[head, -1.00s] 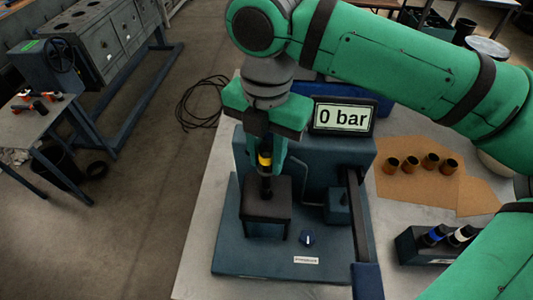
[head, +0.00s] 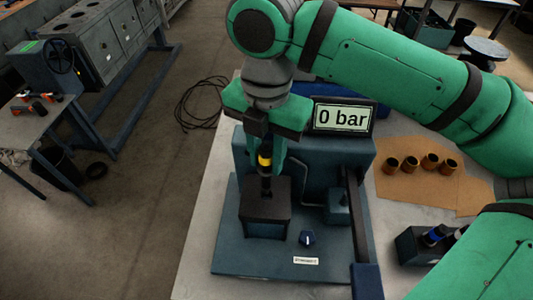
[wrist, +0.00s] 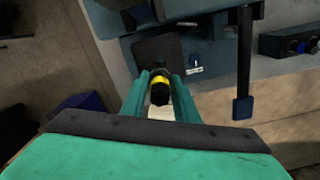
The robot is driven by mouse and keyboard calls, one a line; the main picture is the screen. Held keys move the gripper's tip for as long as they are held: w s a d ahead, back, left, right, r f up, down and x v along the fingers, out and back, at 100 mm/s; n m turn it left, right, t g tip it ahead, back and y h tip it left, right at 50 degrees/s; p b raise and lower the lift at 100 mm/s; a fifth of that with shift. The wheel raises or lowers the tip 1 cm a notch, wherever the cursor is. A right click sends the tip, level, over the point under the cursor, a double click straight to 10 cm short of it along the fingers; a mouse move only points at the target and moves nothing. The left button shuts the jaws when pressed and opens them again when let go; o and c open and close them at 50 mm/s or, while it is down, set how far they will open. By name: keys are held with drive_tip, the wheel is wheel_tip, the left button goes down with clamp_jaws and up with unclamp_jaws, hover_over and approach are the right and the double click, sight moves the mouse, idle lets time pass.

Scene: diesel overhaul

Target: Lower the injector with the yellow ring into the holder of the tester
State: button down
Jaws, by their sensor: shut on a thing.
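The injector with the yellow ring (head: 265,162) is dark and stands upright between the fingers of my gripper (head: 265,158). My gripper is shut on it. The injector also shows in the wrist view (wrist: 160,88), between both fingers. Its lower end meets the top of the dark block-shaped holder (head: 264,203) of the tester (head: 230,245). How deep the tip sits in the holder cannot be told. The tester's display (head: 342,117) reads 0 bar.
A lever (head: 360,225) stands at the tester's right side, and a blue knob (head: 307,238) sits in front. Several brass-coloured sleeves (head: 410,163) stand on brown paper (head: 400,187). A rack (head: 412,247) with other injectors is at the right. Cable lies on the floor.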

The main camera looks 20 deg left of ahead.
sight(266, 184)
drive_tip(key=shift+f, duration=3.55)
idle(0.4)
drive_tip(key=shift+f, duration=1.3)
